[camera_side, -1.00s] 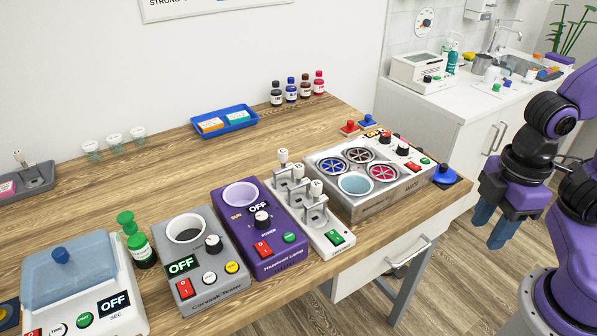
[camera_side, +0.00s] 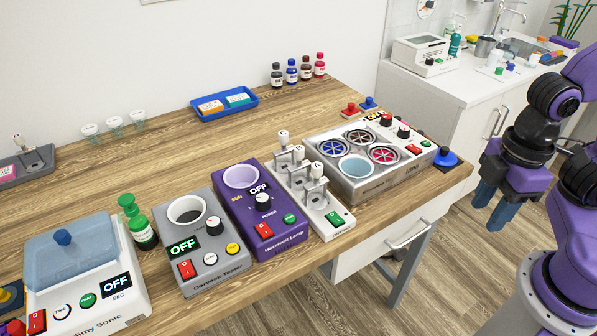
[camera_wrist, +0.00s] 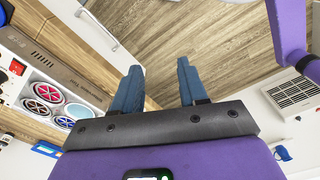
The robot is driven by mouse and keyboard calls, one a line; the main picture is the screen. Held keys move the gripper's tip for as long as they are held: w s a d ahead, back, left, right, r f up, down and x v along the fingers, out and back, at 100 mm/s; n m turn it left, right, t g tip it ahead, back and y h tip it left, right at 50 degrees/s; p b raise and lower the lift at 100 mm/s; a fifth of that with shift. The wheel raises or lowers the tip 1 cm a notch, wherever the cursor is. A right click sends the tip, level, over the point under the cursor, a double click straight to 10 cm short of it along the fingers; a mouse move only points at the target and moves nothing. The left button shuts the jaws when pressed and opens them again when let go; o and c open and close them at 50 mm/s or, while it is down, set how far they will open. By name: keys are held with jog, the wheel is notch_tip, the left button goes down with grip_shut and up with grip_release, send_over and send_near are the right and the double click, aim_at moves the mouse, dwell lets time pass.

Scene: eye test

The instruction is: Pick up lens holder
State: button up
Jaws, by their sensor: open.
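No object is clearly recognisable as the lens holder, so I cannot tell which one it is.
The wooden table (camera_side: 90,185) carries a grey tester (camera_side: 202,262), a purple lamp unit (camera_side: 282,243), a device with round ports (camera_side: 387,178) and a lidded white machine (camera_side: 125,262). A blue tray (camera_side: 196,114) and several bottles (camera_side: 292,72) stand behind. The table's centre is clear.

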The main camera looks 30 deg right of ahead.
jog(key=shift+o, duration=1.3)
